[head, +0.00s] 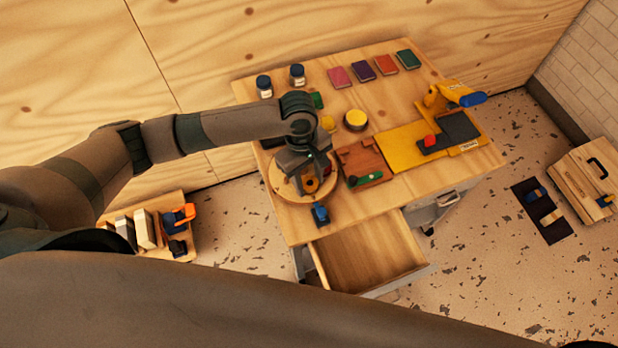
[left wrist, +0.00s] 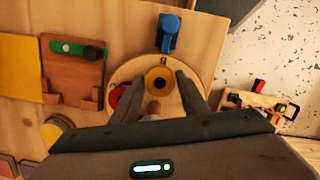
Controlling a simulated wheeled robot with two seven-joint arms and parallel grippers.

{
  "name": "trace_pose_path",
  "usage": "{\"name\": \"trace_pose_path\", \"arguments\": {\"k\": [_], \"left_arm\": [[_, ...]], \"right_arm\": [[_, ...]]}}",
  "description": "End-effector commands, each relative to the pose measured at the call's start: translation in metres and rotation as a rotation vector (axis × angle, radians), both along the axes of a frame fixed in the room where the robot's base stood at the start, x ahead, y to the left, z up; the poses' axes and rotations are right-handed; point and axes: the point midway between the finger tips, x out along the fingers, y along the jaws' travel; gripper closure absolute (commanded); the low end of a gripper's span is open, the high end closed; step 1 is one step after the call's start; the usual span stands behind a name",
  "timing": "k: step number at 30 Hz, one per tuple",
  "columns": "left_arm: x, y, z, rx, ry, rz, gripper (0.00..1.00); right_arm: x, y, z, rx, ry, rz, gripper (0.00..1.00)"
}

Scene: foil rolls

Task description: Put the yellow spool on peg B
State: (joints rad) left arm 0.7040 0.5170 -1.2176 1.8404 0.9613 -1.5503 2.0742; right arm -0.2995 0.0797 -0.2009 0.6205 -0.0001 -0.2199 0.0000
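A yellow spool with a dark centre (left wrist: 158,82) is on a round wooden board (left wrist: 192,113), near the board's edge. The spool looks orange in the head view (head: 312,185). My left gripper (left wrist: 160,76) is open, with its fingertips on either side of the spool in the left wrist view; I cannot tell whether they touch it. A red spool (left wrist: 118,95) sits left of the left finger. A pale wooden peg (left wrist: 155,108) shows between the fingers. A small mark by the yellow spool is too small to read, so I cannot tell which peg is B. My right gripper is not in view.
A blue clamp-like item (head: 320,213) stands at the table's front edge, above an open drawer (head: 368,250). A brown wooden block (head: 362,163) and a yellow mat (head: 405,146) lie right of the board. A yellow-topped tin (head: 355,119) and jars (head: 297,75) stand behind.

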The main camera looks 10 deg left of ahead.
Motion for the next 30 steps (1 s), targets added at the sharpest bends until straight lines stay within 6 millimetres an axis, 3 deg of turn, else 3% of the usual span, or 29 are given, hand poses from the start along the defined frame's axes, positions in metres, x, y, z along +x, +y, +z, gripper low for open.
{"name": "trace_pose_path", "arguments": {"k": [8,13,25,30], "left_arm": [[0.000,0.000,0.001,-0.001,-0.001,0.000,0.60],[0.002,0.001,0.013,0.000,-0.001,0.000,0.60],[0.008,0.009,0.078,-0.002,-0.004,0.000,0.60],[0.010,0.012,0.104,-0.001,-0.003,0.000,0.60]], "right_arm": [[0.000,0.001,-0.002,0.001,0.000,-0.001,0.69],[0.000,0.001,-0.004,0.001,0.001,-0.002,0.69],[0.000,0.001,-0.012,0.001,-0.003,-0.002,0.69],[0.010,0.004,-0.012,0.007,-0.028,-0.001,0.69]]}}
